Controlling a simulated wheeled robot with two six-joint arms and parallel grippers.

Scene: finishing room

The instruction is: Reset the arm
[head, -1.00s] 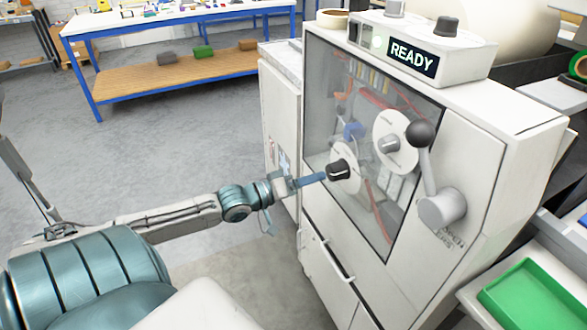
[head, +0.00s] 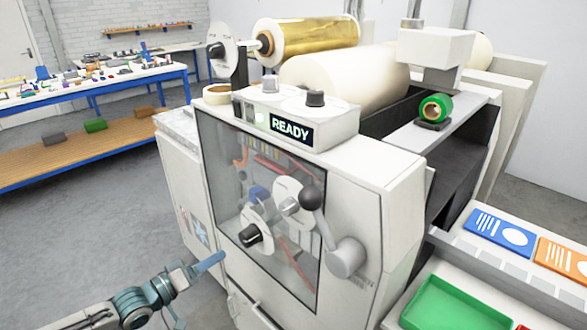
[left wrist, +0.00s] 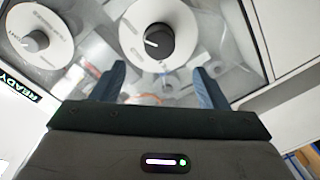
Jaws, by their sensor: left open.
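My left gripper (head: 222,257) is in front of the white laminating machine (head: 385,190), low and to the left of the dial with the black knob (head: 250,235), with a gap between them. In the left wrist view the gripper's two blue fingers (left wrist: 159,72) are apart with nothing held between them. The black-knob dial shows beyond the fingertips there (left wrist: 158,40). A second dial with a grey knob (head: 289,206) sits above and right of the first. My right gripper is not in view.
A lever with a dark ball (head: 312,196) sticks out from the machine's front. A display reading READY (head: 290,132) is on top. A green tray (head: 455,305) lies at lower right. A blue-framed bench (head: 130,82) stands behind left; floor between is clear.

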